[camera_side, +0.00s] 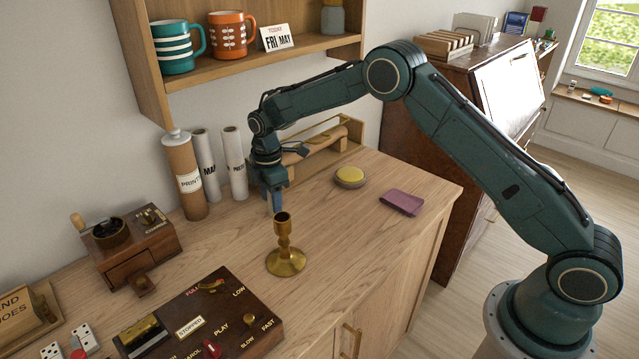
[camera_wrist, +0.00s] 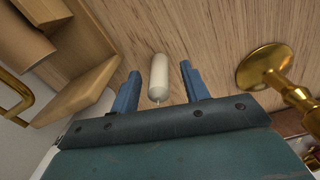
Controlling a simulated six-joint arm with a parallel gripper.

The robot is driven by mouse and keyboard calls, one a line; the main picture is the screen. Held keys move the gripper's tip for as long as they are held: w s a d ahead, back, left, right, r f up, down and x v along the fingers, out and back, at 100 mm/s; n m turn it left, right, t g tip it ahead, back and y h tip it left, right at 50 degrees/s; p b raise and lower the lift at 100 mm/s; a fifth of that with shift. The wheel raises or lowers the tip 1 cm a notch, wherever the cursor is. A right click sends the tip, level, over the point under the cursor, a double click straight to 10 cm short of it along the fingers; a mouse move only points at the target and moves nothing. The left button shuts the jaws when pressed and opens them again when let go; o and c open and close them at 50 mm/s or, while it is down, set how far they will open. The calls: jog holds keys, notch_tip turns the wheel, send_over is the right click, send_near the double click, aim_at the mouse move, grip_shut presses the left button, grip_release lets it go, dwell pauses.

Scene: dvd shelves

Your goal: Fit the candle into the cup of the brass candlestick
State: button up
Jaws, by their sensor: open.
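A cream candle (camera_wrist: 159,75) with a short wick shows in the wrist view between the two blue fingers of my gripper (camera_wrist: 160,88). Its wick end is toward the gripper body. The fingers are apart, with gaps on both sides of the candle. In the side view my gripper (camera_side: 275,203) points down just behind the candlestick, and I cannot make out the candle there. The brass candlestick (camera_side: 285,262) stands upright on the wooden top, its cup empty. In the wrist view the candlestick (camera_wrist: 262,67) is right of the fingers, apart from them.
Rolled paper tubes (camera_side: 207,170) and a wooden rack (camera_side: 325,150) stand behind my gripper. A wooden grinder (camera_side: 135,250) and a control box (camera_side: 215,315) are at left and front. A yellow-topped tin (camera_side: 350,177) and a purple wallet (camera_side: 402,202) lie right. A shelf (camera_side: 255,68) hangs above.

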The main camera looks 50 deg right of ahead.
grip_shut()
jog(key=shift+r, duration=0.1)
dwell(0.3)
jog(key=shift+r, duration=4.9)
